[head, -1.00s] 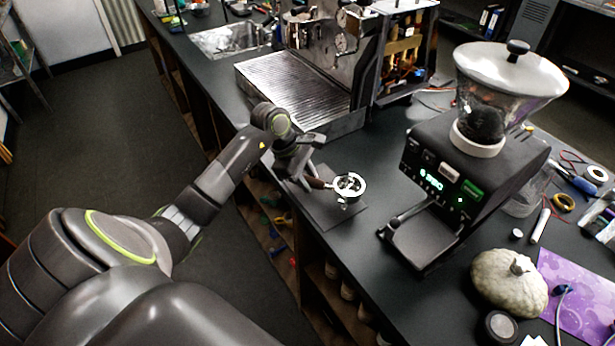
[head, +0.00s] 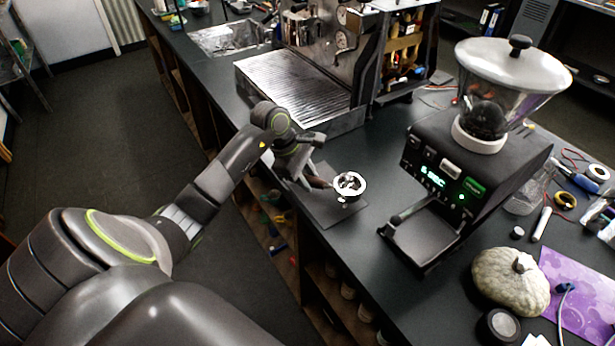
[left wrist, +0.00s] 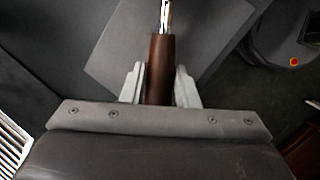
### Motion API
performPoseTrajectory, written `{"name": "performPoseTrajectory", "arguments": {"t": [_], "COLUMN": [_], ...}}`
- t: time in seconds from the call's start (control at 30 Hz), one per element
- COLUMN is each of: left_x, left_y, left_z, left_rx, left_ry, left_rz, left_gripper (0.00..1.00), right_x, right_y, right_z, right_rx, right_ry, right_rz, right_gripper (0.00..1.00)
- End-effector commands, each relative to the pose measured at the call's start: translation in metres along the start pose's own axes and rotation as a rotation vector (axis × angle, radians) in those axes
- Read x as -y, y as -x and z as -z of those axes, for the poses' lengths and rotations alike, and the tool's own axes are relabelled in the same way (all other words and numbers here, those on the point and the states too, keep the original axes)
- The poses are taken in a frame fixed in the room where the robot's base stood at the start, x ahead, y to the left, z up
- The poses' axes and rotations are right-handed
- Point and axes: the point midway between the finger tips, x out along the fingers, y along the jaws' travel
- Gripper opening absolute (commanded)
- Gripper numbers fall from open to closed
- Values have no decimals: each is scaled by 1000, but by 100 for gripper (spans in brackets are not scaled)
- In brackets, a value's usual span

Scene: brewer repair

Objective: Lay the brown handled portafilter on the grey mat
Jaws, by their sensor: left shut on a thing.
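The portafilter has a brown handle (left wrist: 160,68) and a shiny metal basket (head: 349,185). My left gripper (head: 312,178) is shut on the brown handle; in the left wrist view its two fingers (left wrist: 160,85) stand on either side of the handle. The grey mat (head: 325,213) lies on the dark counter near its front edge. The portafilter is over the mat, with the basket towards the mat's right side. I cannot tell whether it touches the mat. My right gripper is not in view.
A black grinder (head: 465,165) with a clear hopper stands right of the mat. The espresso machine's drip tray (head: 300,90) is behind it. A pale pumpkin (head: 510,283) and a purple sheet (head: 578,290) lie at the right. Counter between mat and grinder is clear.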

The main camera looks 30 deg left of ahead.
Motion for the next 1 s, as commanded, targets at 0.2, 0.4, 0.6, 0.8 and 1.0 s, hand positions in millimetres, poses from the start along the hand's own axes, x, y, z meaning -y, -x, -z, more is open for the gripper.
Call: {"name": "performPoseTrajectory", "arguments": {"t": [0.2, 0.4, 0.6, 0.8, 1.0], "left_x": [0, 0, 1, 1, 1], "left_y": [-2, -3, -5, -6, -6], "left_z": [0, 1, 2, 2, 2], "left_rx": [1, 1, 1, 1, 0], "left_ry": [-1, -1, -1, -1, -1], "left_rz": [-2, -2, -2, -2, -1], "left_gripper": [0, 0, 0, 38, 53], "right_x": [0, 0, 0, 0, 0], "right_y": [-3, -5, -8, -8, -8], "right_z": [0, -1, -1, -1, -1], "right_rx": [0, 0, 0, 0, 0], "right_ry": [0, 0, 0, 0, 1], "right_rz": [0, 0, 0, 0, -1], "right_gripper": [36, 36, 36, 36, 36]}}
